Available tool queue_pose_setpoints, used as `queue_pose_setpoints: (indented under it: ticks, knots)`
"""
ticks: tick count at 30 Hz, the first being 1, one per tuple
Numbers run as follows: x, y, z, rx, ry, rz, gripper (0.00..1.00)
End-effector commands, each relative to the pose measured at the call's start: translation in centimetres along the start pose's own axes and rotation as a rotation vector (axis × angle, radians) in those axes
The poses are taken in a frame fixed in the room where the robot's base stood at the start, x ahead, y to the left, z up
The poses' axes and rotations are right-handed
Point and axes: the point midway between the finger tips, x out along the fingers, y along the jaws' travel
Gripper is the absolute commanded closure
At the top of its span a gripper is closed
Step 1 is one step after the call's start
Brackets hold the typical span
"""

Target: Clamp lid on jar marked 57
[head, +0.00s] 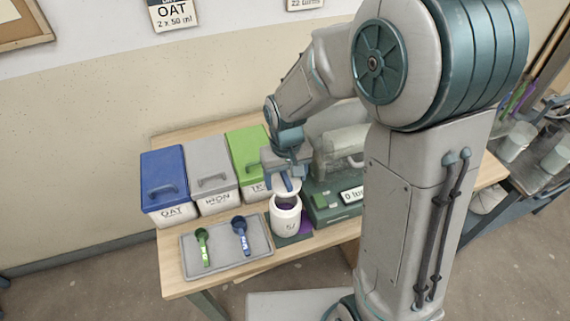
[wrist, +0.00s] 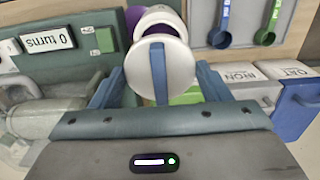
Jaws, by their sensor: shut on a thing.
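The white jar (head: 285,218) stands upright on the table's front part, with a partly legible mark beginning with 5. Purple shows inside its open mouth. My gripper (head: 287,180) is above it, shut on a round white lid (head: 287,189). In the wrist view the lid (wrist: 179,65), with a blue bar handle (wrist: 158,72), sits between the blue fingers of my gripper (wrist: 158,80). The lid is apart from the jar's rim and hides part of the jar (wrist: 158,18). A green machine (head: 322,208) beside the jar has a display reading "0 turns" (wrist: 48,40).
A grey tray (head: 220,262) with a green scoop (head: 203,247) and a blue scoop (head: 241,236) lies left of the jar. Behind stand the blue OAT bin (head: 165,185), a grey IRON bin (head: 211,172) and a green bin (head: 248,158). The machine's clear housing (head: 340,150) is close to my arm.

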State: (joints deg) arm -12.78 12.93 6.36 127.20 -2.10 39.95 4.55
Motion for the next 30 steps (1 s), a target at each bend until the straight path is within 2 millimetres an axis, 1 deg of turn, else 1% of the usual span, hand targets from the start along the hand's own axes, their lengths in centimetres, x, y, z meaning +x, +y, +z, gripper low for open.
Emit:
queue_pose_setpoints:
  ticks: [5, 19, 24, 30]
  knots:
    - [1.0, -0.1, 0.0, -0.003, 0.0, 0.0, 0.52]
    - [5.2, 0.0, 0.0, 0.0, 0.0, 0.0, 0.52]
    - [5.7, 0.0, 0.0, 0.0, 0.0, 0.0, 0.52]
    - [5.7, 0.0, 0.0, 0.0, 0.0, 0.0, 0.52]
